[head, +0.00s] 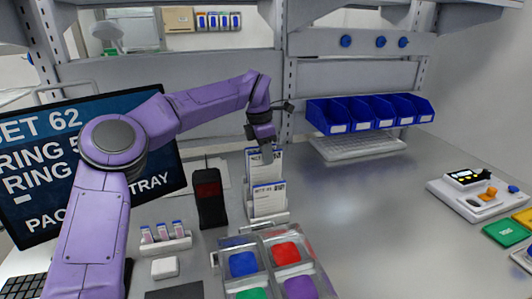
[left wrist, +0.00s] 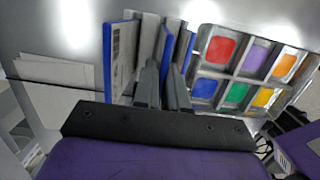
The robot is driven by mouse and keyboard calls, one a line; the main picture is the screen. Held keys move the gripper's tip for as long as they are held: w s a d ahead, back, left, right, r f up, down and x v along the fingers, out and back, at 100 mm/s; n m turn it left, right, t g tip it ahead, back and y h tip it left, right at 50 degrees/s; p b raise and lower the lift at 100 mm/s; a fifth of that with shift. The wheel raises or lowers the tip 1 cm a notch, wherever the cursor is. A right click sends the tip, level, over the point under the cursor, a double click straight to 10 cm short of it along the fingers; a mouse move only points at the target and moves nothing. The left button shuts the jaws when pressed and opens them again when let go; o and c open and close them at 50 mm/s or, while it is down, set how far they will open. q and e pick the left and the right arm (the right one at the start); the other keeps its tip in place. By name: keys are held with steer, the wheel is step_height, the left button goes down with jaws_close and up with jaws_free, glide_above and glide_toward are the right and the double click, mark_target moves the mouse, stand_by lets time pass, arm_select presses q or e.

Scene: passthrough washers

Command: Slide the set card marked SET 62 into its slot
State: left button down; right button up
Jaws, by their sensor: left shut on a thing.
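My left gripper (head: 266,148) is shut on a white set card with a blue edge (head: 257,166), above and behind the card rack (head: 267,222). Its printed marking is too small to read surely. Another white card with a blue stripe (head: 268,202) stands in the rack in front of it. In the left wrist view the two grey fingertips (left wrist: 163,88) close around a card among several upright blue-edged cards (left wrist: 122,58). Whether the held card's lower edge touches the rack is hidden. My right gripper is not in view.
A monitor (head: 35,185) reads SET 62. A black handheld device (head: 209,198) stands left of the rack. A clear compartment tray (head: 262,235) with coloured pieces lies in front.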

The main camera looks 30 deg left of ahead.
arm_select(q)
steer(key=shift+p, duration=0.5)
stand_by(1.1)
steer(key=shift+f+b, duration=1.2)
steer(key=shift+f, duration=0.9)
stand_by(0.3)
steer(key=c, duration=0.5)
jaws_free()
steer(key=shift+c, duration=0.2)
step_height(320, 180, up, 9)
steer(key=p, duration=0.9)
steer(key=shift+r, duration=0.1)
